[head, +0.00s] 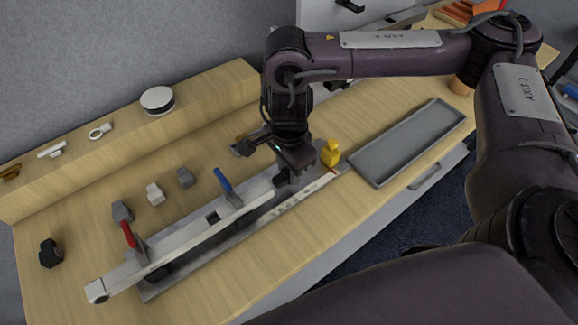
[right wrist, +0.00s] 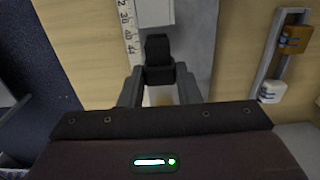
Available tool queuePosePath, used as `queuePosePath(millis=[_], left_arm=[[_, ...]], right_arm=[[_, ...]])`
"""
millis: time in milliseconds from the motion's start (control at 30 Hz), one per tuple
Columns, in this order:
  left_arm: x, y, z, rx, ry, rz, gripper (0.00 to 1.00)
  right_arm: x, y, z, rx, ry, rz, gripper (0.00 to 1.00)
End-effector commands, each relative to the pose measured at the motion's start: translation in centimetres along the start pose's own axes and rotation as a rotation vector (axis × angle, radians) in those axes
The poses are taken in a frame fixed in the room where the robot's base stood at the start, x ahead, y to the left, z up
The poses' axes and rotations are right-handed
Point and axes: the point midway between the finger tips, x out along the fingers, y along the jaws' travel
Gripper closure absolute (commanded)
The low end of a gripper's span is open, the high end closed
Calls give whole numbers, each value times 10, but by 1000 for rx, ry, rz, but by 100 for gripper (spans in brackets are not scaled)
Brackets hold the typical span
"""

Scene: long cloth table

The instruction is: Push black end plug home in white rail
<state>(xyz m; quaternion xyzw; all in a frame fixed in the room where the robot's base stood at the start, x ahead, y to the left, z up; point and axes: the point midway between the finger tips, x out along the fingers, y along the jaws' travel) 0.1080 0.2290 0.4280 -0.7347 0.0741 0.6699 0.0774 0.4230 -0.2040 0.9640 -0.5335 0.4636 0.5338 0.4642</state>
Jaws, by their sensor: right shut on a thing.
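The white rail (head: 180,236) lies lengthwise on a grey metal base on the table; its right end is by my right gripper (head: 287,180). In the right wrist view, the rail's end (right wrist: 154,12) is at the top. My right gripper (right wrist: 158,88) is shut on the black end plug (right wrist: 158,52). The plug is in line with the rail, with what looks like a small gap between them. In the head view the gripper mostly hides the plug. My left gripper is not in view.
A red-handled clamp (head: 129,236) and a blue-handled clamp (head: 226,184) stand along the rail. A yellow piece (head: 330,153) stands right of the gripper, before an empty grey tray (head: 358,160). Several small blocks, including a white one (head: 155,194), lie behind the rail.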

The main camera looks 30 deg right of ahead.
Motion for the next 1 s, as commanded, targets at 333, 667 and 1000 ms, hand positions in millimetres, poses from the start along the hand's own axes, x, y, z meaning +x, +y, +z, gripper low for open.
queuePosePath(millis=[333,667,1000], left_arm=[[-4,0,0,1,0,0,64],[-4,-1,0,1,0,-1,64],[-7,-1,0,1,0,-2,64]], right_arm=[[0,0,0,0,0,0,92],[0,0,0,1,0,0,92],[0,0,0,1,0,0,92]])
